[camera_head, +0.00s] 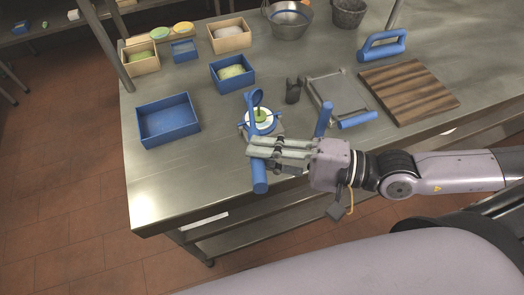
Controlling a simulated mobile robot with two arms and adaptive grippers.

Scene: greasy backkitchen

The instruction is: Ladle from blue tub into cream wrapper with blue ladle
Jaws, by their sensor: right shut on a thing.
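My right gripper (258,149) is shut on the handle of the blue ladle (259,176). The handle's lower end sticks out below the fingers, and the small ladle bowl (257,97) is at the far end. The cream wrapper (268,127) is a pale disc just beyond my fingers, on a small base with blue parts. A green lump shows at its middle, below the ladle bowl; I cannot tell whether they touch. The blue tub (236,86) with pale green contents stands behind and left of the wrapper. My left gripper is not in view.
An empty blue tray (168,134) lies at left. A dark cup (293,90), a grey press with blue handles (340,94) and a wooden board (408,92) stand to the right. Wooden boxes, bowls and a metal pot (290,20) are behind. The table's front left is clear.

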